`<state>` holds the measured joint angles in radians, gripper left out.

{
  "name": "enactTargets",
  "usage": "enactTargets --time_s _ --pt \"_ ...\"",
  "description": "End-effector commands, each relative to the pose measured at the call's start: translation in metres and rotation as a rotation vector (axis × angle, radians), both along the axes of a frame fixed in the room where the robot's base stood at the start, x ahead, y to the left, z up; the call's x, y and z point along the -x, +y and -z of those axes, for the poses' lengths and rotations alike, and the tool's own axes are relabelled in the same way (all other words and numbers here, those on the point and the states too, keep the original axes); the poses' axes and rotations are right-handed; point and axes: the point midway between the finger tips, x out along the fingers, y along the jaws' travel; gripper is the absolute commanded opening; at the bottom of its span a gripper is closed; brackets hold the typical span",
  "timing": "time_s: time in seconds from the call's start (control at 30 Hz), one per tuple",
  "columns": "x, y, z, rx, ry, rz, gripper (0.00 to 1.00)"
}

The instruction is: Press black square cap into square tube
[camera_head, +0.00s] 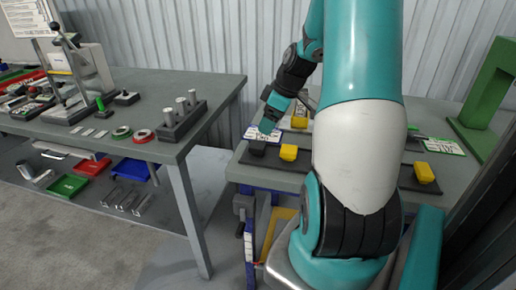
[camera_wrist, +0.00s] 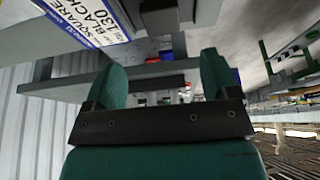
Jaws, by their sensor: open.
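A black block (camera_head: 257,148), which looks like the black square cap, sits at the left end of a dark strip on the right table. In the wrist view a dark block (camera_wrist: 160,16) shows at the top edge, beyond the fingertips, probably the same cap. My gripper (camera_head: 268,124) is just above and behind it, pointing down, beside a label card (camera_head: 251,133). In the wrist view its two teal fingers (camera_wrist: 162,72) are apart with nothing between them. The card (camera_wrist: 88,20) there reads SQUARE BLACK. I cannot identify the square tube for certain; my arm hides part of the table.
Yellow blocks (camera_head: 288,152) (camera_head: 424,173) stand on the right table, with another (camera_head: 299,119) behind. A green frame (camera_head: 487,98) stands at right. The left table (camera_head: 215,90) holds a press, rings and a rack of grey cylinders (camera_head: 182,120). A gap separates the tables.

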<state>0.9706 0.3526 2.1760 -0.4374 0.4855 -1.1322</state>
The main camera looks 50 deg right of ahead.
Motion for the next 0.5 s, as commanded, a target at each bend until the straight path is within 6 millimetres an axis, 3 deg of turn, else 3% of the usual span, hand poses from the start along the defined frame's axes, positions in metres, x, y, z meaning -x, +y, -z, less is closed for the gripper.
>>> enactTargets --time_s 0.2,0.5 --pt "-0.014 0.007 0.036 -0.004 0.003 -0.003 0.81" --pt "-0.019 0.011 0.062 -0.005 0.005 0.0 0.81"
